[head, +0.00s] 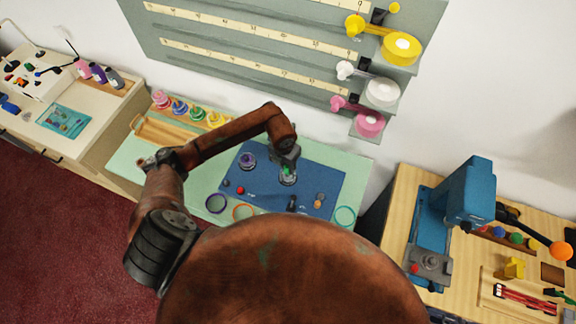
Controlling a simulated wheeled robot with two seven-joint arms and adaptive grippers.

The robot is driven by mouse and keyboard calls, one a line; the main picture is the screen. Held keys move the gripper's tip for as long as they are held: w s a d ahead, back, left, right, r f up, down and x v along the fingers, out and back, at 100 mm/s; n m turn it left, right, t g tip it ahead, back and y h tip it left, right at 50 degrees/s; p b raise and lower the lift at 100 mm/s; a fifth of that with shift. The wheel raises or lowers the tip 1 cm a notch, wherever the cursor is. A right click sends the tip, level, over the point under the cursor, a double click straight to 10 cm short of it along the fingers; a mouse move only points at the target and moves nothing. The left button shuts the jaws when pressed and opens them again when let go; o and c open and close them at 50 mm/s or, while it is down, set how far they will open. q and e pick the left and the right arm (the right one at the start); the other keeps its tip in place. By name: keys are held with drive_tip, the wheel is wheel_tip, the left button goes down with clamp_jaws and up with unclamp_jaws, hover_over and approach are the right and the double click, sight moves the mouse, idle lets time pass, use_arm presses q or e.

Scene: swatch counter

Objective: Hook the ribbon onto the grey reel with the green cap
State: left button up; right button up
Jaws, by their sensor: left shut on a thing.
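My left gripper (288,158) points down over the blue mat (262,191). It is shut on a small piece with a green top (287,171), which looks like the green-capped grey reel. The fingers partly cover this piece, and I cannot tell whether it touches the mat. A purple-and-grey reel (247,161) stands on the mat to the left. I cannot make out the ribbon with certainty. My right gripper is not in view.
Small red balls (240,190), a tan piece (319,200) and an unclear dark piece (292,203) are on the mat. Coloured rings (216,203) lie along the front. Several coloured spools (179,107) stand back left. A blue press (470,190) stands right.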

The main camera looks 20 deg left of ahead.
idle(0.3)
use_arm(q)
drive_tip(key=shift+f, duration=0.15)
drive_tip(key=shift+f+b, duration=0.25)
drive_tip(key=shift+b, duration=0.1)
drive_tip(key=shift+f, duration=0.35)
drive_tip(key=shift+f+b, duration=0.4)
drive_tip(key=shift+b, duration=0.15)
drive_tip(key=shift+f, duration=0.15)
drive_tip(key=o, duration=0.8)
